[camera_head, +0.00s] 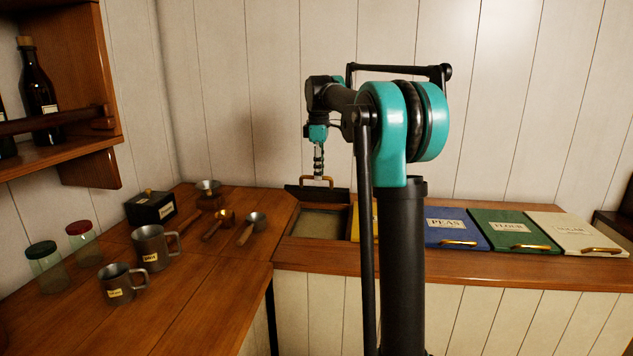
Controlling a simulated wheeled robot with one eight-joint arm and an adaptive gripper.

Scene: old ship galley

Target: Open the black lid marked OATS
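The black lid (309,193) is raised at the back of its bin and shows as a narrow dark strip, with its brass handle (317,180) at the top. No OATS marking can be read on it from here. The open bin (320,224) lies in front of it, with a pale tan inside. My gripper (319,176) points down at the handle, its fingers close together on it. The fingertips are small here, and my arm hides part of the counter to the right.
A yellow lid (376,222), mostly hidden by my arm, a blue PEAS lid (458,228), a green lid (513,229) and a cream lid (575,233) lie flat to the right. Mugs (151,248), jars (80,240), scoops (252,228) and a black box (150,207) stand on the left counter.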

